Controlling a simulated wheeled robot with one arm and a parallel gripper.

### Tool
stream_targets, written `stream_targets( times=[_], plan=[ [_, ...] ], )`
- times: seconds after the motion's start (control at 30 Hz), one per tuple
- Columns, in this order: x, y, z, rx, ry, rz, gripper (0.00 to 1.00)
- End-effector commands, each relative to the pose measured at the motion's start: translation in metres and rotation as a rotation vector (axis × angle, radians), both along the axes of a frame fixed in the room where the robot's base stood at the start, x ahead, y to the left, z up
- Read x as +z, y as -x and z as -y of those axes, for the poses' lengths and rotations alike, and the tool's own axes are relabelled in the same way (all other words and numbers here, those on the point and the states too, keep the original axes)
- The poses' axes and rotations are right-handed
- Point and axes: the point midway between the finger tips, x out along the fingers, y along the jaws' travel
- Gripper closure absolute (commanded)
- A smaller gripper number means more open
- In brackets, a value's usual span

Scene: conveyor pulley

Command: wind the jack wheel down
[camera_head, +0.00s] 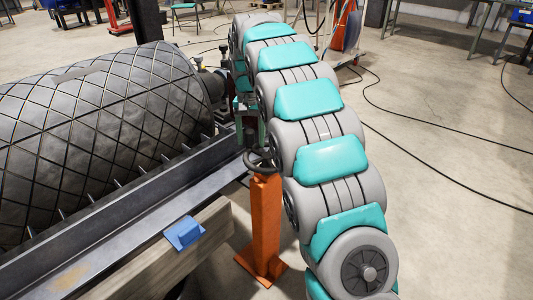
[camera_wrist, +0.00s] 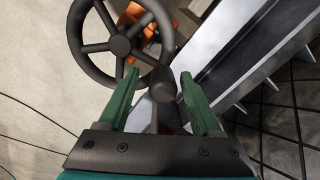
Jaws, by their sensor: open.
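The jack wheel (camera_head: 259,163) is a dark spoked handwheel on top of an orange jack stand (camera_head: 265,222) in the head view. In the wrist view the wheel (camera_wrist: 120,46) fills the upper left, with its hub and spokes showing. A round dark handle knob (camera_wrist: 161,84) stands at its rim. My gripper (camera_wrist: 158,80) is open, with green fingers on either side of the knob and visible gaps to it. In the head view my arm partly hides the gripper just above the wheel.
A large black drum with a diamond pattern (camera_head: 100,130) lies at the left, behind a dark steel beam (camera_head: 125,225). A wooden beam (camera_head: 160,262) with a blue block (camera_head: 184,233) is in front. Cables cross the open floor (camera_head: 450,170) at the right.

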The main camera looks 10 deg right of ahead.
Motion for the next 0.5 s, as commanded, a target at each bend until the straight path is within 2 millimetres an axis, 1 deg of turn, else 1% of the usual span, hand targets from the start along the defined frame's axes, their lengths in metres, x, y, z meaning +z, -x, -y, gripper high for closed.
stream_targets(
  times=[0.17,0.5],
  plan=[
    [0.003,0.0,0.0,0.0,0.0,0.0,0.34],
    [0.026,0.001,0.0,0.001,0.0,-0.002,0.34]
  ],
)
